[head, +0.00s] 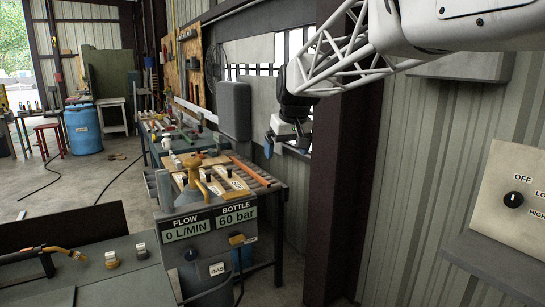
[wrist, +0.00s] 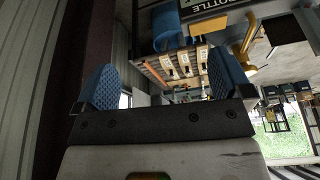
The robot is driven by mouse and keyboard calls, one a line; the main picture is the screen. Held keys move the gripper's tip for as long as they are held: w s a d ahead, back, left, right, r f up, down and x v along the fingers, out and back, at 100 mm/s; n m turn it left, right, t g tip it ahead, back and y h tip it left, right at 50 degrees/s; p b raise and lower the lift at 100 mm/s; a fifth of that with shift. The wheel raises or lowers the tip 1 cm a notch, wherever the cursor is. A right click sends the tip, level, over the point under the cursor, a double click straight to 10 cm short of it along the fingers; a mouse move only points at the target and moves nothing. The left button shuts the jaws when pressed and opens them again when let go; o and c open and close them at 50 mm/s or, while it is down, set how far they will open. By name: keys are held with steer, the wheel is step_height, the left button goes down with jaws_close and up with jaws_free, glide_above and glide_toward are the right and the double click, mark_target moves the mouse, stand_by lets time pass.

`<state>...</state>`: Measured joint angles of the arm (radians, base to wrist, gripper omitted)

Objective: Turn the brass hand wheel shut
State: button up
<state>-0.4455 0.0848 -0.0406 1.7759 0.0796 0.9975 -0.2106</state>
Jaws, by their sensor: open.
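A brass-coloured valve fitting (head: 193,168) stands on top of the gas bottle behind the gauge panel in the head view. Its round top appears to be the hand wheel, but it is small and I cannot make out its rim clearly. A brass-coloured fitting (wrist: 246,52) also shows in the wrist view, upper right; I cannot tell whether it is the wheel. My gripper (head: 286,146) hangs to the right of the valve, beside the dark post, and apart from it. Its two blue fingers stand wide apart in the wrist view (wrist: 166,85), open with nothing between them.
The panel (head: 210,222) reads FLOW 0 L/MIN and BOTTLE 60 bar. A slatted bench (head: 262,193) with tools lies behind it. A dark steel post (head: 338,205) rises right of my gripper. A switch box (head: 512,225) sits far right. A grey bench (head: 110,280) is front left.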

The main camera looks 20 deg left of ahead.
steer(key=w+a+n, duration=0.1)
steer(key=w+a, duration=0.2)
steer(key=a, duration=0.5)
steer(key=w+a+n, duration=0.1)
steer(key=w+a, duration=0.2)
steer(key=a, duration=0.5)
steer(key=n+y, duration=0.2)
glide_toward(193, 160)
steer(key=a+f, duration=0.1)
steer(key=shift+w+f, duration=0.1)
steer(key=shift+w, duration=0.3)
steer(key=shift+f+g+h, duration=0.1)
steer(key=shift+g+h, duration=0.2)
steer(key=shift+x, duration=3.85)
steer(key=shift+a, duration=0.1)
steer(key=c, duration=0.9)
